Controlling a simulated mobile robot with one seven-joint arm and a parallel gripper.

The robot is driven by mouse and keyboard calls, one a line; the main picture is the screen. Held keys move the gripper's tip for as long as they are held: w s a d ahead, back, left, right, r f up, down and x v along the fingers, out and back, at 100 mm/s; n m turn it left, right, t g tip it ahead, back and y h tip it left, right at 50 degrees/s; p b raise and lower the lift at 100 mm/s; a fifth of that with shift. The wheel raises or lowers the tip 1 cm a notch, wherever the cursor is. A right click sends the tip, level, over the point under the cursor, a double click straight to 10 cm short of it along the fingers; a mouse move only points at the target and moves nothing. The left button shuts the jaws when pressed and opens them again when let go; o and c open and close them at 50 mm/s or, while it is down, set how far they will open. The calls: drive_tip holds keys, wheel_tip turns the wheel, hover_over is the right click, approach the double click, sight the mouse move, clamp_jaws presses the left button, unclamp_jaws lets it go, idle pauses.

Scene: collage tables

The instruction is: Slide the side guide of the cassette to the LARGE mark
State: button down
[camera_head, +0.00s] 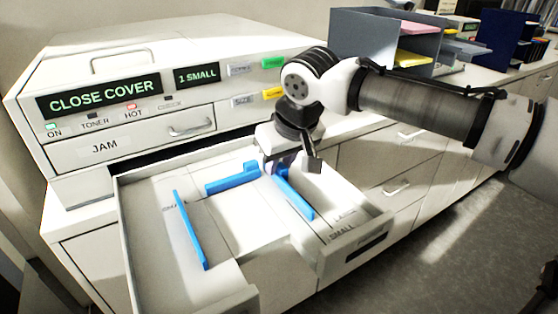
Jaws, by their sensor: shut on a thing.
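The cassette (125,225) is a white drawer pulled out of the printer, with three blue guides inside. One long side guide (190,232) stands at the left. A shorter blue guide (232,178) lies across the back. Another side guide (298,198) stands at the right, slanting toward the front. My gripper (284,165) reaches down from above and is shut on this right guide near its far end; the fingertips are partly hidden. Lettering reading SMALL (341,230) shows on the floor right of the guide. I cannot make out a LARGE mark.
The printer (150,60) stands behind, with displays reading CLOSE COVER (104,93) and 1 SMALL (197,75). Its JAM door (130,143) is above the cassette. Grey paper trays (385,40) stand back right.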

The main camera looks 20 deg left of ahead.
drive_tip(key=shift+w+d+r+p, duration=0.1)
drive_tip(key=shift+w+d+p, duration=0.15)
drive_tip(key=shift+w+d, duration=0.3)
drive_tip(key=shift+w+d+p, duration=0.25)
drive_tip(key=shift+w+d, duration=0.1)
drive_tip(key=shift+w, duration=0.4)
drive_tip(key=c, duration=1.4)
unclamp_jaws()
drive_tip(key=shift+w+d, duration=0.1)
drive_tip(key=shift+d, duration=0.1)
drive_tip(key=shift+o, duration=0.2)
drive_tip(key=shift+r, duration=0.2)
drive_tip(key=b+v, duration=0.1)
drive_tip(key=v, duration=1.2)
drive_tip(key=shift+s+b, duration=0.2)
drive_tip(key=shift+b, duration=0.1)
drive_tip(key=shift+s+d, duration=0.1)
